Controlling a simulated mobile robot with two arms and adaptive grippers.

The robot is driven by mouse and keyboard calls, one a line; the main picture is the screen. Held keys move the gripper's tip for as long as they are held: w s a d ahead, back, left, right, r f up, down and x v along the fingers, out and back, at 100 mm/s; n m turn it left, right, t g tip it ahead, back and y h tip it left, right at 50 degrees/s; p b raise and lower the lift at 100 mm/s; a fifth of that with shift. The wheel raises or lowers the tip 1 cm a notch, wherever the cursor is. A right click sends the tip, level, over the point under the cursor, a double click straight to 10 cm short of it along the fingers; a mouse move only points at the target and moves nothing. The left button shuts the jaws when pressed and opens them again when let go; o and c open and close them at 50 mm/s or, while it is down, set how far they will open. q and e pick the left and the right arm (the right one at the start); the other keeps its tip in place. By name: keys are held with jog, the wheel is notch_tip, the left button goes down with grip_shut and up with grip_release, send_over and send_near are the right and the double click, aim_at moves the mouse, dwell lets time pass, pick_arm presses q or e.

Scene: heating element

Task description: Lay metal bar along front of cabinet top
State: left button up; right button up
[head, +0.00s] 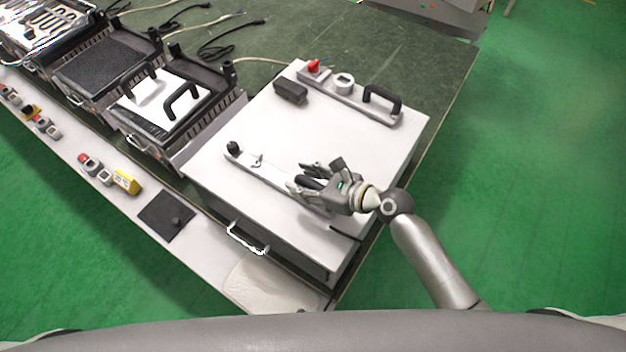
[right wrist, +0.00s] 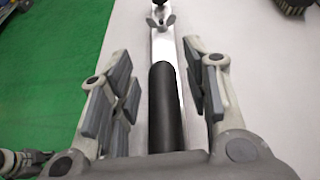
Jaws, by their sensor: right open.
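The metal bar (head: 272,171) lies on the white cabinet top (head: 335,135), along its front edge. It has a black knob at its left end, a wing nut near that and a black handle toward its right end. My right gripper (head: 306,183) is over the handle end of the bar and hides part of it. In the right wrist view the black handle (right wrist: 165,110) is between the open fingers, with a gap on both sides. The bar (right wrist: 163,46) runs away from the gripper there. My left gripper is not in view.
At the back of the cabinet top lies a second bar (head: 351,104) with a red knob, a round dial and a black handle. A black block (head: 290,91) sits near it. A white-lidded grill (head: 165,105) stands to the left. The middle of the top is clear.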

jog(key=shift+s+d+r, duration=0.15)
jog(key=shift+s+d, duration=0.05)
jog(key=shift+d, duration=0.05)
jog(key=b+v, duration=0.1)
jog(key=v, duration=1)
